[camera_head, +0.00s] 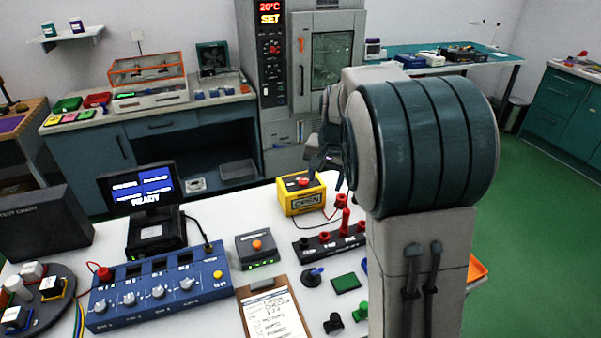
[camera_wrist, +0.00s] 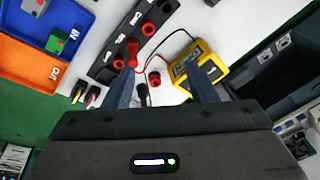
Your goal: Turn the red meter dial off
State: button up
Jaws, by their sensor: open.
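The yellow meter (camera_head: 302,198) stands on the white bench, with its red dial (camera_head: 303,181) on top. It also shows in the wrist view (camera_wrist: 210,58), right of centre, where my right finger covers part of it. The dial is mostly hidden there, and I cannot tell its setting. My gripper (camera_wrist: 160,65) is open and empty, its two dark fingers apart with bench and a red lead between them. In the head view my gripper (camera_head: 329,170) is close above the meter's right side, partly hidden by my arm.
A black strip (camera_head: 318,246) with red sockets, one holding a tall red plug, lies in front of the meter. A blue control box (camera_head: 160,290), a grey button box (camera_head: 260,250) and a clipboard (camera_head: 270,310) are nearer. Blue and orange trays (camera_wrist: 50,65) show in the wrist view.

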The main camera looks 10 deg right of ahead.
jog(key=w+a+f+m+h+p, duration=0.2)
jog(key=w, duration=0.9)
jog(key=t+h+p, duration=0.1)
send_near(302, 181)
jog(key=p+x, duration=0.4)
jog(key=x, duration=0.4)
jog(key=shift+f, duration=0.1)
jog(key=c, duration=1)
